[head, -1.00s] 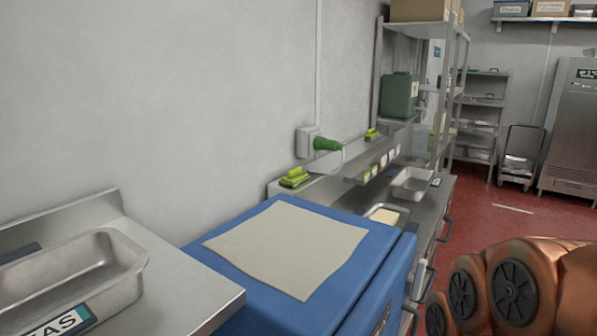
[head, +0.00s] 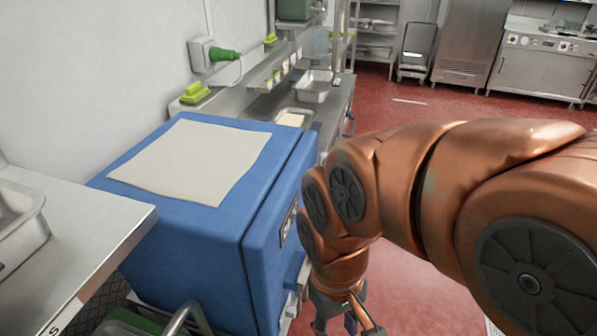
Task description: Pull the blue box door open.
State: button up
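The blue box (head: 130,213) stands between the left counter and the long steel counter, with a pale cloth on its top. Its door (head: 262,262) is the thick slab on the right side, with a dark label on its outer face. The door looks shut, with a thin seam along the top. My gripper (head: 346,326) hangs at the bottom edge of the head view, right of the door and apart from it. The fingertips are cut off by the frame, so its opening cannot be told.
A steel counter (head: 95,225) with a metal pan stands at the left. A curved metal rail (head: 185,318) is at the bottom. Behind the box, a long counter holds trays (head: 313,88). Red floor (head: 405,105) lies open beyond my arm.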

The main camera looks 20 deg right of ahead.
aim_at(277, 264)
jog(key=u, duration=0.65)
jog(key=k, duration=0.55)
jog(key=z, duration=1)
jog(key=i, duration=0.5)
jog(key=u, duration=0.4)
jog(key=k, duration=1.1)
jog(key=u, duration=0.5)
jog(key=i, duration=0.75)
jog(key=z, duration=0.35)
